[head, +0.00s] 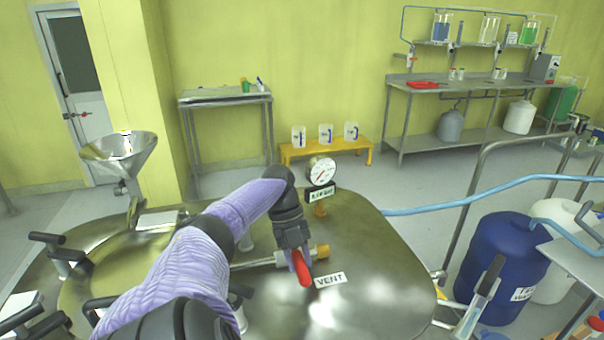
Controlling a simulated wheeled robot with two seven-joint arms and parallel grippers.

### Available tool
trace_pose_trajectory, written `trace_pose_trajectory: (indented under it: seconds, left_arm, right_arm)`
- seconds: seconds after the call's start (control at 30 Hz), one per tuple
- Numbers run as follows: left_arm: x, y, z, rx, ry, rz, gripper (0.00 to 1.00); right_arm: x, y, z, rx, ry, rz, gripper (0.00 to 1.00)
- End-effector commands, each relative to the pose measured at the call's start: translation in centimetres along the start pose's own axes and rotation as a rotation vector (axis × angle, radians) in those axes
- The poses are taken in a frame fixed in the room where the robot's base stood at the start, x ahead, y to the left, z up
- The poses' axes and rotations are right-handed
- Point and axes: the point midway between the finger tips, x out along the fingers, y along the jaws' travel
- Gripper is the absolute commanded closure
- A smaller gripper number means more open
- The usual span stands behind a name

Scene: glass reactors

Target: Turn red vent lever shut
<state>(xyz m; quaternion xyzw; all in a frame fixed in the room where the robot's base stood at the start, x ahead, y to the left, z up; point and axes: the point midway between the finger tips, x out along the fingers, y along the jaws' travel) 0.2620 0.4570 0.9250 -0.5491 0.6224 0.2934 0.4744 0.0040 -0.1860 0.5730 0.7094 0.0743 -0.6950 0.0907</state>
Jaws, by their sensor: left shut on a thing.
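The red vent lever (301,268) shows just below my left gripper (297,254), above the steel reactor lid (372,262). The left gripper comes down from above and is shut on the lever; its fingertips are partly hidden. The lever's visible part points down and toward the camera. A pipe with a brass end (321,251) runs sideways behind the lever. A white VENT label (330,280) lies to the right of the lever.
A pressure gauge (321,171) stands on the lid behind the gripper. A steel funnel (124,152) is at left. A blue hose (470,198) crosses at right, above a blue drum (500,262). The lid right of the VENT label is clear.

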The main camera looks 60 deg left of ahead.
Motion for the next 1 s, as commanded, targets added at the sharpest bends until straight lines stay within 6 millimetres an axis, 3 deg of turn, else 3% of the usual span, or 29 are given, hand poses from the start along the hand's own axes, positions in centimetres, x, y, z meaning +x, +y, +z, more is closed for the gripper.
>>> trace_pose_trajectory:
  seconds: [0.27,0.3,0.43,0.77,0.87,1.0]
  left_arm:
    - [0.0,0.1,0.0,0.002,0.001,0.003,1.00]
    - [0.0,0.1,0.0,0.002,0.001,0.003,0.58]
    - [0.0,0.1,0.0,0.001,0.001,0.003,0.30]
    - [-0.3,0.0,0.0,0.000,0.000,0.001,0.29]
    - [-1.8,-0.1,0.0,0.001,-0.002,-0.001,0.29]
    - [-5.7,-0.1,0.1,0.000,-0.003,-0.006,0.29]
  right_arm:
    - [0.0,0.0,0.0,0.000,-0.001,0.000,0.41]
    - [0.0,0.0,0.0,0.000,-0.001,0.000,0.41]
    - [0.0,0.0,0.0,0.001,-0.001,0.000,0.41]
    - [0.0,0.0,0.0,0.001,-0.001,0.000,0.41]
    - [0.0,0.0,0.0,0.001,-0.001,0.000,0.41]
    - [0.5,0.0,0.1,0.001,-0.003,0.000,0.41]
